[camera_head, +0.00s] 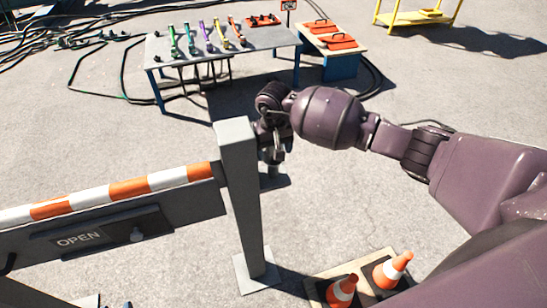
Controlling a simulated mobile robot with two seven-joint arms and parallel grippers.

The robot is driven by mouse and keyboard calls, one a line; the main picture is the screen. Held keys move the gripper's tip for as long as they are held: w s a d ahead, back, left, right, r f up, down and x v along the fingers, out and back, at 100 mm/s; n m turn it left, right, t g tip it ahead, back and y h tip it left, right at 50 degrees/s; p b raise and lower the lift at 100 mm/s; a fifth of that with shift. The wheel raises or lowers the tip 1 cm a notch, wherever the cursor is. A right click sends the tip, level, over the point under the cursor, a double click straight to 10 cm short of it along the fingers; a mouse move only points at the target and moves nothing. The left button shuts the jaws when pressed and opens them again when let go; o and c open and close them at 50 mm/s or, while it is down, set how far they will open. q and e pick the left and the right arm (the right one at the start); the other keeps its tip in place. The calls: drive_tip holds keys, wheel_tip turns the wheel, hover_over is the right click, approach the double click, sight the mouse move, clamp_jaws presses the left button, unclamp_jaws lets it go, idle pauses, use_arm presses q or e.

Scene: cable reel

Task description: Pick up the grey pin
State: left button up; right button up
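My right arm comes in from the right, and its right gripper (273,151) is at the far right side of the grey gate post (240,175), close to it. The post partly hides the gripper. A small grey piece shows at the fingers, but I cannot tell whether it is the grey pin or part of the gripper. I cannot tell whether the fingers are open or shut. My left gripper is not in view.
An orange-and-white barrier (130,188) with an "OPEN" plate (78,239) runs left from the post. Two traffic cones (391,270) stand on a board at the bottom. A table (267,40) with coloured tools and an orange-topped bench (342,66) are behind. Cables lie at the far left.

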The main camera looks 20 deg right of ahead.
drive_tip(key=c, duration=1.1)
drive_tip(key=shift+r, duration=0.1)
